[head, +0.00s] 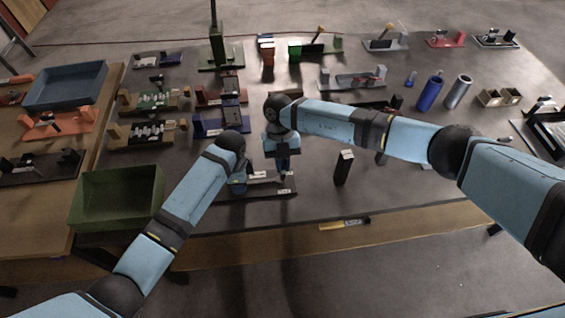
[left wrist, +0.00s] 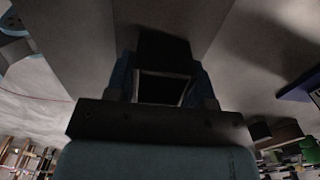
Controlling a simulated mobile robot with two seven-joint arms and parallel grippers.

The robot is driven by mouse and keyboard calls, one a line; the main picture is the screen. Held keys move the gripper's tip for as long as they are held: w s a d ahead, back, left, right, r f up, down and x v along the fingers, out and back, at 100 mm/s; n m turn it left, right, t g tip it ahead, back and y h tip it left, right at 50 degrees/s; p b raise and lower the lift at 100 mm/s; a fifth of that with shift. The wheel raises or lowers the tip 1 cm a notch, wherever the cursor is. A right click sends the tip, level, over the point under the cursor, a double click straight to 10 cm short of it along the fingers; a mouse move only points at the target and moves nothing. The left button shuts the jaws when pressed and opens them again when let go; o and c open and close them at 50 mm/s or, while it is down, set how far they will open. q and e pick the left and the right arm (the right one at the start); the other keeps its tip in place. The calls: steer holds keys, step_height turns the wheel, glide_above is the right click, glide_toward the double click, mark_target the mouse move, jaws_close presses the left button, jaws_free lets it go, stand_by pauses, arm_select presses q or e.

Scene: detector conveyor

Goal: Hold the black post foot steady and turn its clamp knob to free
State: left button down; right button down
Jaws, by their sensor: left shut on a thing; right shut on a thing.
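The black post foot (head: 262,190) lies near the front edge of the table, a long flat dark piece with small white labels. My left gripper (head: 239,186) is down at its left part and is shut on it. In the left wrist view a dark block, which looks like part of the post foot (left wrist: 163,50), sits between the blue fingers. My right gripper (head: 283,170) points down over the right part of the foot and is shut on the clamp knob there. The knob is mostly hidden by the fingers, and its turn angle cannot be seen.
A green bin (head: 115,197) stands at the left, and a blue tray (head: 66,85) behind it. A black upright block (head: 343,167) stands close to the right of the foot. Fixtures with several parts fill the table behind. The front right of the table is clear.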

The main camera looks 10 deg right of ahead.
steer(key=n+h, duration=0.2)
steer(key=n, duration=0.2)
steer(key=shift+n, duration=0.4)
steer(key=shift+a+n+t+h, duration=0.1)
steer(key=shift+n+t+h, duration=0.45)
steer(key=shift+n, duration=1.25)
steer(key=c, duration=1.2)
jaws_free()
